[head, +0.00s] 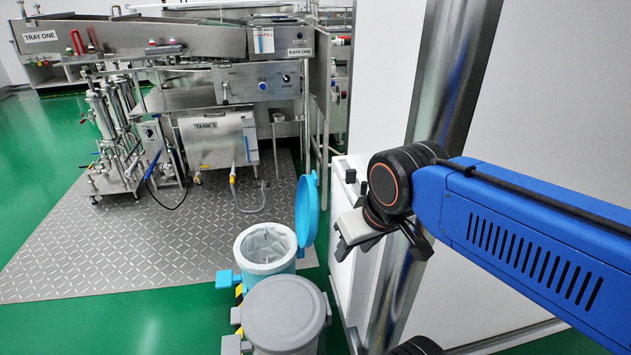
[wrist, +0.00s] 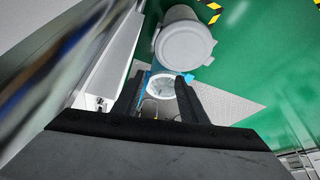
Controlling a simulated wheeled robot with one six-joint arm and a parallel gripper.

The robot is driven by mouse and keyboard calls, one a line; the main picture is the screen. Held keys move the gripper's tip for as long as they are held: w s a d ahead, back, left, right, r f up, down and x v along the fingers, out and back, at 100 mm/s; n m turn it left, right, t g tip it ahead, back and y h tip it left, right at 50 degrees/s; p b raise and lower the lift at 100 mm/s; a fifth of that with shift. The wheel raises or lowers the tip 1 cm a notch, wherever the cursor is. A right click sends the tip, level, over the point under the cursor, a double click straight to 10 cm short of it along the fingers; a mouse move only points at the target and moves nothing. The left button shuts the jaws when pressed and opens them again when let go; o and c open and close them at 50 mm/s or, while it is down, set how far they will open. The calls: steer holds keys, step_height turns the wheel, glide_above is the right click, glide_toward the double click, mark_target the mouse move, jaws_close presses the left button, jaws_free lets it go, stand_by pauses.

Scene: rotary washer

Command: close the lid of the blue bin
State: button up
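The blue bin (head: 281,264) stands on the floor with a pale liner (head: 265,243) inside. Its blue lid (head: 307,212) stands upright, open, at the bin's right side. My gripper (head: 345,245) is in the air to the right of the lid, apart from it in the head view. In the wrist view my gripper (wrist: 160,76) has its two dark fingers spread, with nothing held between them. Beyond them show the bin's pale opening (wrist: 163,87) and a thin blue strip of the lid (wrist: 142,80). The fingers hide part of the bin and lid there.
A grey bin (head: 285,315) with its lid shut stands right in front of the blue bin. A white cabinet (head: 343,262) and a metal-edged wall are close on the right. The washer (head: 215,138) stands behind on a metal floor plate (head: 120,245). Green floor is open at left.

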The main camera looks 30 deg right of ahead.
steer(key=w+r, duration=0.1)
steer(key=w+m, duration=0.1)
steer(key=shift+w+d+r, duration=0.2)
steer(key=shift+w+r, duration=0.1)
steer(key=shift+r, duration=0.05)
jaws_close()
steer(key=w+d+r+m+g, duration=0.1)
steer(key=w+d+m, duration=0.3)
steer(key=w, duration=0.7)
steer(key=w+d+r+m+g+h, duration=0.1)
steer(key=w+r+m+g, duration=0.1)
steer(key=w+m, duration=0.6)
steer(key=w+d+r+m+g, duration=0.1)
steer(key=w+d+m, duration=0.2)
steer(key=w, duration=1)
steer(key=w+d+f+m+g, duration=0.1)
steer(key=w+d+f+m, duration=0.15)
steer(key=w, duration=0.25)
steer(key=w+d+f+m, duration=0.2)
steer(key=w+f, duration=0.1)
steer(key=w, duration=0.2)
step_height(320, 180, down, 9)
steer(key=d, duration=0.1)
steer(key=shift+s+f+h, duration=0.15)
steer(key=shift+f+h, duration=0.05)
steer(key=shift+h, duration=0.2)
